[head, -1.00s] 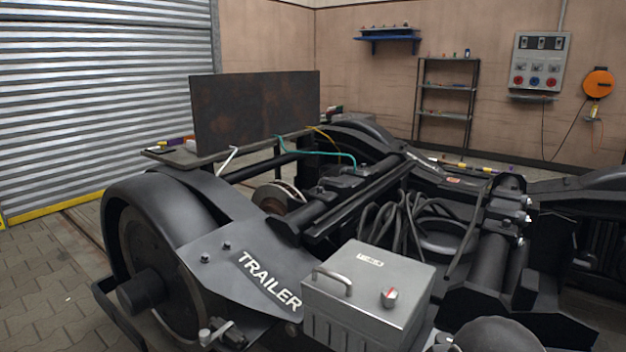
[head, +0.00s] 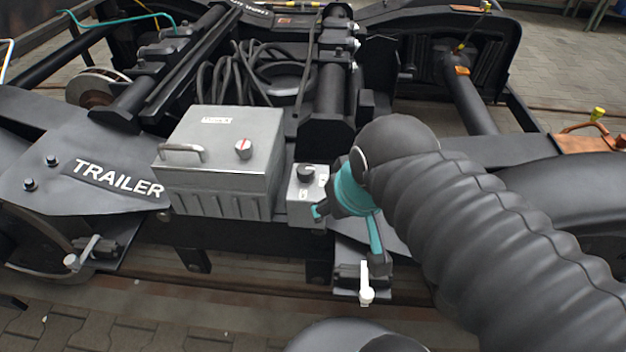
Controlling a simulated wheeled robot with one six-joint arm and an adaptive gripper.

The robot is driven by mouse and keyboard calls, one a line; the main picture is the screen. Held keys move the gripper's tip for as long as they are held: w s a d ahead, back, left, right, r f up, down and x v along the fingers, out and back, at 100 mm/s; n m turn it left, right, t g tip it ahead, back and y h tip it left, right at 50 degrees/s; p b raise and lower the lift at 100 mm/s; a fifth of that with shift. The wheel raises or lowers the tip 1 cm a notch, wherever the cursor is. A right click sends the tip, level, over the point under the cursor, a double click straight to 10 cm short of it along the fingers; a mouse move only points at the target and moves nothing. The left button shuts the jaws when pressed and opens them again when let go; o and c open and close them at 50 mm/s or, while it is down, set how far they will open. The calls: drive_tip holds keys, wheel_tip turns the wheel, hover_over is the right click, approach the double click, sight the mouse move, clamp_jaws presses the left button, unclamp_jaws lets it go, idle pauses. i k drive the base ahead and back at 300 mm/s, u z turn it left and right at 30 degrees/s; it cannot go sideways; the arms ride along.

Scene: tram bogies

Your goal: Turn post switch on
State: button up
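A small grey switch box (head: 307,208) with a black knob (head: 305,173) on top stands on the bogie frame in the middle of the head view. Markings beside the knob are too small to read. A larger grey metal box (head: 222,165) to its left has a handle and a red-and-white rotary knob (head: 243,148). No label clearly names the post switch. My teal and black gripper (head: 348,236) is just right of the small box. Its fingers are spread apart, one near the box's lower right corner, with nothing visible between them. I cannot tell whether it touches the box.
A plate lettered TRAILER (head: 118,178) lies at the left. A white-handled lever (head: 366,285) stands below my gripper, and a similar lever (head: 82,252) is at the lower left. Black cables (head: 235,82) coil behind the large box. Paved floor (head: 110,320) is clear in front.

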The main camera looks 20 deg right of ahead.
sight(305, 172)
drive_tip(key=z, duration=0.05)
drive_tip(key=k, duration=0.5)
drive_tip(key=u, duration=1.9)
drive_tip(key=i, duration=0.85)
drive_tip(key=z, duration=2.1)
